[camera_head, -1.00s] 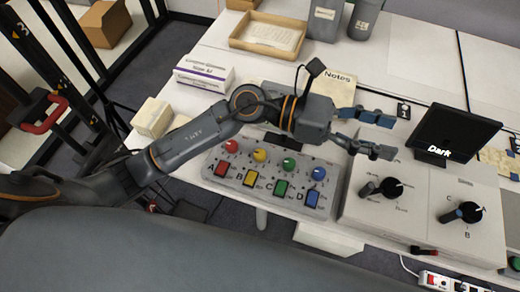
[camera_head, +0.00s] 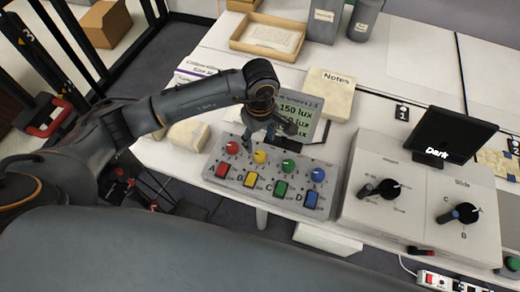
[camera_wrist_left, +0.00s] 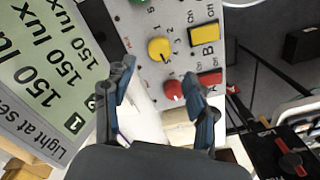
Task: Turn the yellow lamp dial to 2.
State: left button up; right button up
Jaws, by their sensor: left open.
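The yellow dial (camera_head: 260,157) is the second from the left in the row of round dials on the grey control panel (camera_head: 234,182). It also shows in the left wrist view (camera_wrist_left: 160,49), with small printed numbers around it; I cannot tell which number it points to. My left gripper (camera_head: 260,140) is open, pointing down just above and behind the yellow dial in the head view. In the left wrist view its fingers (camera_wrist_left: 160,78) are spread, with the red dial (camera_wrist_left: 173,90) and yellow dial seen between or just beyond the fingertips. My right gripper is not in view.
Green (camera_head: 288,166) and blue (camera_head: 317,175) dials sit to the right, with coloured buttons in front. A light-sensor display (camera_head: 300,112) reading 150 lux stands behind the panel. A white box with black knobs (camera_head: 390,189) and a dark screen (camera_head: 452,135) are at right.

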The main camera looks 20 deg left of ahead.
aim_at(260, 155)
pick_arm(q)
notch_tip(260, 155, down, 8)
jog(key=shift+r+p, duration=0.1)
jog(key=shift+p, duration=0.55)
jog(key=shift+c, duration=0.4)
jog(key=c, duration=1.1)
